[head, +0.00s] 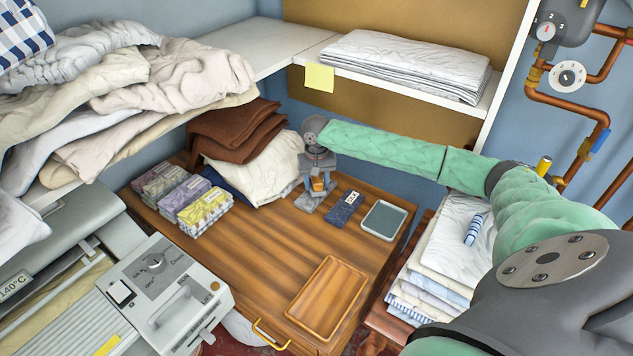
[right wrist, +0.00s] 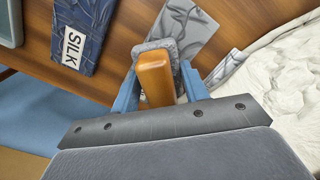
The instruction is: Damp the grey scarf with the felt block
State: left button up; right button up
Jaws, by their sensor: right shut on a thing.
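My right gripper (head: 318,188) is shut on the felt block, gripping its orange-brown wooden handle (right wrist: 154,76). The block's grey felt edge (right wrist: 158,47) shows around the far end of the handle in the right wrist view. The grey scarf (head: 306,203) lies on the wooden tabletop below the gripper, partly hidden by it. Its marbled grey cloth also shows in the right wrist view (right wrist: 190,28), just beyond the block. The felt overlaps the scarf in that view; I cannot tell whether they touch. My left gripper is not in view.
A dark blue cloth with a SILK label (head: 342,209) and a shallow grey tray (head: 384,220) lie right of the scarf. Folded patterned cloths (head: 190,197) and a cream cloth pile (head: 262,172) are left. An empty wooden tray (head: 327,297) is in front. The tabletop (head: 255,245) between is clear.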

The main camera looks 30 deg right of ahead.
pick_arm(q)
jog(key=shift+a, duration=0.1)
pick_arm(e)
jog(key=shift+f, duration=0.5)
dwell(0.7)
pick_arm(q)
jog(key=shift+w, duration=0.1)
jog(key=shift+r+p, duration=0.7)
jog(key=shift+p, duration=0.05)
pick_arm(e)
jog(key=shift+s+f, duration=0.1)
dwell(2.4)
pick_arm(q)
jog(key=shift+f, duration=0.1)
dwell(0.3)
